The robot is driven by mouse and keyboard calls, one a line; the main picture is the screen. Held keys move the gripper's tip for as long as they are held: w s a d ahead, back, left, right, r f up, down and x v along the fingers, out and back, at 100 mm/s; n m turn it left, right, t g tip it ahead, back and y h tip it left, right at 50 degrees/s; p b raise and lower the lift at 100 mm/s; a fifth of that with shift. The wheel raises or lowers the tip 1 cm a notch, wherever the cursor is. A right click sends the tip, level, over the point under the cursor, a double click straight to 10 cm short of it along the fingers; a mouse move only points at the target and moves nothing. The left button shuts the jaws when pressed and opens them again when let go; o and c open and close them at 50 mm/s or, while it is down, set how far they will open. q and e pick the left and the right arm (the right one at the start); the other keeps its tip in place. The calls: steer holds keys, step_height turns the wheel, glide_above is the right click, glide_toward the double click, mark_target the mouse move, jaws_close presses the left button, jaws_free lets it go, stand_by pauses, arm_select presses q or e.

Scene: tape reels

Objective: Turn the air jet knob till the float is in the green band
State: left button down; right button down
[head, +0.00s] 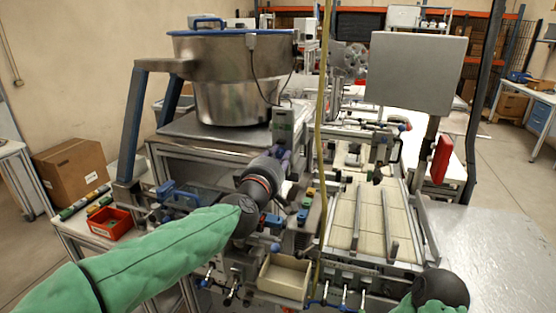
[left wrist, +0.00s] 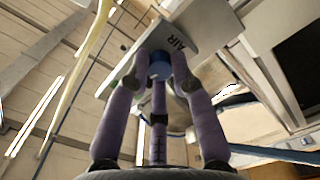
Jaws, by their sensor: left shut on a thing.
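The blue air jet knob (left wrist: 159,68) sticks out from a grey plate marked AIR (left wrist: 192,32) in the left wrist view. My left gripper (left wrist: 160,76) has its purple fingers closed around this knob. In the head view my left gripper (head: 283,156) reaches up to the lower end of a small grey upright unit (head: 283,122) beside the metal bowl. The knob is hidden there by the gripper. The float and the green band are too small to make out. My right gripper is out of view; only part of my right arm shows at the lower right.
A large metal bowl (head: 232,80) stands on the machine behind my left arm. A yellow hose (head: 321,120) hangs just right of the gripper. Below are an empty beige tray (head: 285,277) and a red bin (head: 110,222). A grey panel (head: 418,72) stands at right.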

arm_select(q)
steer(key=shift+d+f, duration=0.1)
steer(key=shift+f, duration=0.15)
steer(key=c, duration=1.1)
jaws_free()
steer(key=shift+o, duration=0.2)
steer(key=shift+r, duration=0.1)
steer(key=shift+r, duration=0.1)
steer(key=v, duration=1.2)
